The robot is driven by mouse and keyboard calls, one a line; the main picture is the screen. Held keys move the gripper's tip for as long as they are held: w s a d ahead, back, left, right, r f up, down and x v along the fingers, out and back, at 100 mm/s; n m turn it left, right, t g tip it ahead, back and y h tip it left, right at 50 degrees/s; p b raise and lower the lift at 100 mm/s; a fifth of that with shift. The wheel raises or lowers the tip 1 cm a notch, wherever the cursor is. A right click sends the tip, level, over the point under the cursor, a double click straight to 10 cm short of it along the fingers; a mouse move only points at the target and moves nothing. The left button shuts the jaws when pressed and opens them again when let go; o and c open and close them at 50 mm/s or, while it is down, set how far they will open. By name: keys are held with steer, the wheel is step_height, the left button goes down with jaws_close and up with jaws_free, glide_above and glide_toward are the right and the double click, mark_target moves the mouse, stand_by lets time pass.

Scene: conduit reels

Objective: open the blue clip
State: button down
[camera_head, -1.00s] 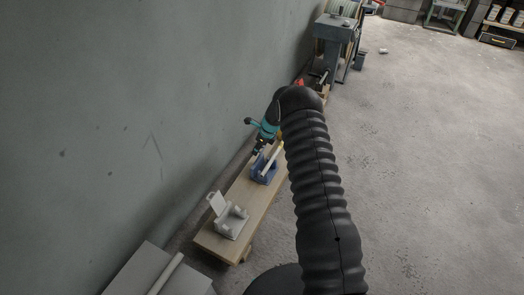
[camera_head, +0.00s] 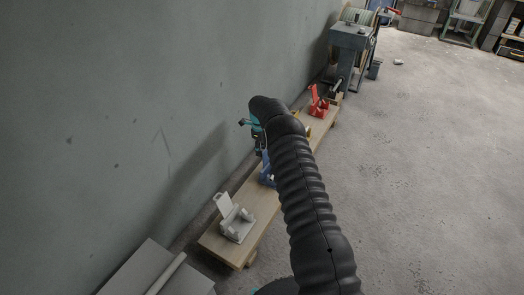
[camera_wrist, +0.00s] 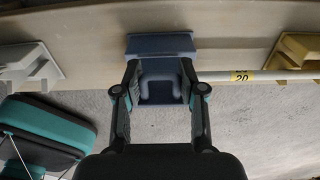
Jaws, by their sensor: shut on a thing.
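The blue clip (camera_head: 266,173) is on the wooden board, between the white clip and the far end, partly hidden by my arm. In the wrist view the blue clip (camera_wrist: 160,43) is straight ahead, with a blue part standing between my fingers. My gripper (camera_wrist: 160,88) is shut on that blue part, one finger at each side. A pale rod (camera_wrist: 280,75) with a yellow band marked 20 meets the clip from the right. In the head view my fingertips are hidden, so I cannot tell there how far the clip's lid is raised.
A white clip (camera_head: 237,226) with its lid up stands at the board's near end. A red clip (camera_head: 318,104) stands near its far end. A yellow clip (camera_wrist: 296,52) is on the right in the wrist view. The wall is close on the left; floor is clear at right.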

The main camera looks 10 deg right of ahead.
stand_by(0.3)
steer(key=c, duration=0.6)
jaws_free()
steer(key=shift+d, duration=0.1)
steer(key=shift+c, duration=0.2)
step_height(320, 180, up, 12)
steer(key=shift+w+a, duration=0.2)
steer(key=shift+a, duration=0.15)
